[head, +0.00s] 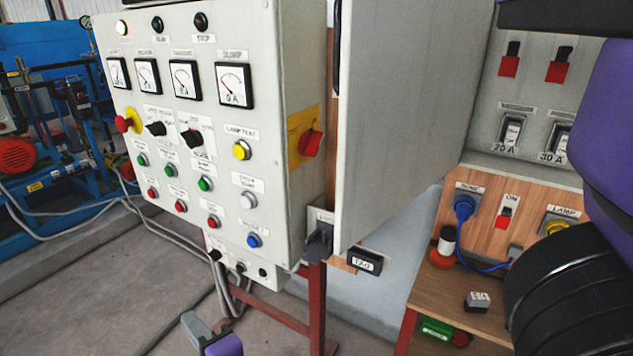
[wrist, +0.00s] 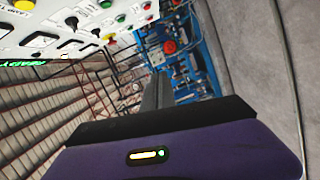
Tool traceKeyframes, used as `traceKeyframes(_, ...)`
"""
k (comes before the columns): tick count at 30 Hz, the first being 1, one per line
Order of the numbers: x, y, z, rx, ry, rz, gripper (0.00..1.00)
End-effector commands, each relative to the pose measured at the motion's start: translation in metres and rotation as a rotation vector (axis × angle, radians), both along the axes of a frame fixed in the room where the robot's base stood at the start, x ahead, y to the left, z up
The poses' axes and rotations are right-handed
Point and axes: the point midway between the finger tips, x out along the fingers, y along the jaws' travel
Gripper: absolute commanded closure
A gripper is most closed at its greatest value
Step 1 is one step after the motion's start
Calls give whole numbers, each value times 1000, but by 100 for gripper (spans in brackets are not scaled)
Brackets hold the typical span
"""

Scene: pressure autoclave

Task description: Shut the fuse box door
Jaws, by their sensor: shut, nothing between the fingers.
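The fuse box door (head: 395,115) is a tall, plain grey panel in the middle of the head view. I cannot make out the door in the wrist view.
A grey control cabinet (head: 190,100) with gauges and buttons stands left of the door; it also shows in the wrist view (wrist: 75,25). A wooden bench (head: 455,300) with sockets and plugs is below the fuse box. Blue machinery (head: 50,75) stands at the far left.

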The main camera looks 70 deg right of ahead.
Motion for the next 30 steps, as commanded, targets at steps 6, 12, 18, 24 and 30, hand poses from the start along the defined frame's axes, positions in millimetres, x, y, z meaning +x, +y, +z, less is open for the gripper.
traceKeyframes(6,43,-52,94,-262,-9,-267,100)
traceKeyframes(12,43,-92,190,-405,4,-573,100)
traceKeyframes(18,10,-116,282,-431,32,-904,100)
traceKeyframes(24,-44,-121,353,-336,75,-1206,100)
traceKeyframes(30,-85,-113,387,-211,110,-1387,100)
